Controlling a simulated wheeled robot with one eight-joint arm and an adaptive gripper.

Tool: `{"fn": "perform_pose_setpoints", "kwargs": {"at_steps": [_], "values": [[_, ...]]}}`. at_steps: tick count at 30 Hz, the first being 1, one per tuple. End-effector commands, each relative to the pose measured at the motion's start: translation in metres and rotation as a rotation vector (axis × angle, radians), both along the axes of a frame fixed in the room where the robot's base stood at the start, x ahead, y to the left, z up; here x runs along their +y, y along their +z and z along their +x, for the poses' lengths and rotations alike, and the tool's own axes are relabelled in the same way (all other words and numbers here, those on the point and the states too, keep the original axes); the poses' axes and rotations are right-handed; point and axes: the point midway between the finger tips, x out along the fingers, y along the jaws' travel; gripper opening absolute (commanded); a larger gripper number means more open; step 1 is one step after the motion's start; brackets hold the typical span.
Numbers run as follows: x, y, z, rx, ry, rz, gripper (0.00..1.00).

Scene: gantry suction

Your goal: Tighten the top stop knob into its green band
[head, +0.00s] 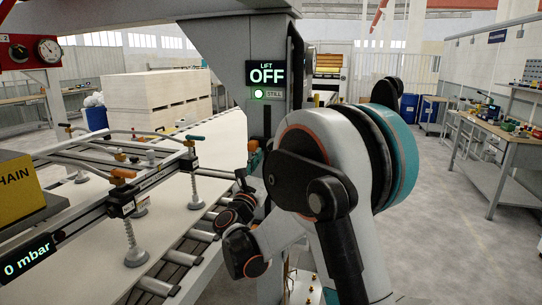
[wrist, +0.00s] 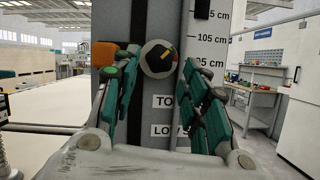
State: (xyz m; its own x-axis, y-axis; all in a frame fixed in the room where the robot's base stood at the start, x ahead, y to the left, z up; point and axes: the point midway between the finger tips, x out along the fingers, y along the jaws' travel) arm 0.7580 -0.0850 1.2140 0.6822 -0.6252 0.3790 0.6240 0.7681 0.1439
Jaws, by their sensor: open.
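The top stop knob (wrist: 158,58) shows in the wrist view as a round grey knob with a dark face and small yellow and red marks. It is on the grey column (wrist: 170,20), above a partly covered label starting "TO". My gripper (wrist: 159,64) is open, with one teal finger on each side of the knob. I cannot tell whether the fingers touch it. I cannot make out a green band clearly. An orange block (wrist: 105,54) is left of the knob. In the head view my arm hides the knob and the gripper.
A scale (wrist: 210,45) with centimetre marks runs down the column right of the knob. The lift display (head: 266,74) reads OFF, with a lit STILL lamp (head: 258,94). The suction frame (head: 120,205) stands left, over a pale panel. A workbench (head: 500,145) stands right, beyond open floor.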

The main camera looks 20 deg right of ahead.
Motion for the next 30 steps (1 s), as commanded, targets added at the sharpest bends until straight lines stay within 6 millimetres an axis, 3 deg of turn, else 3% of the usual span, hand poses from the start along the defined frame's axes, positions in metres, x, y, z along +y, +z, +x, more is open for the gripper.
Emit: {"fn": "perform_pose_setpoints", "kwargs": {"at_steps": [9,20,21,25,30], "values": [[-0.026,0.015,0.029,0.0,0.001,0.001,0.41],[-0.03,0.018,0.032,0.0,0.001,0.001,0.41],[-0.03,0.018,0.032,0.0,0.001,0.001,0.39],[-0.029,0.018,0.032,0.0,0.001,0.001,0.09],[-0.029,0.018,0.033,-0.008,0.001,0.011,0.08]]}}
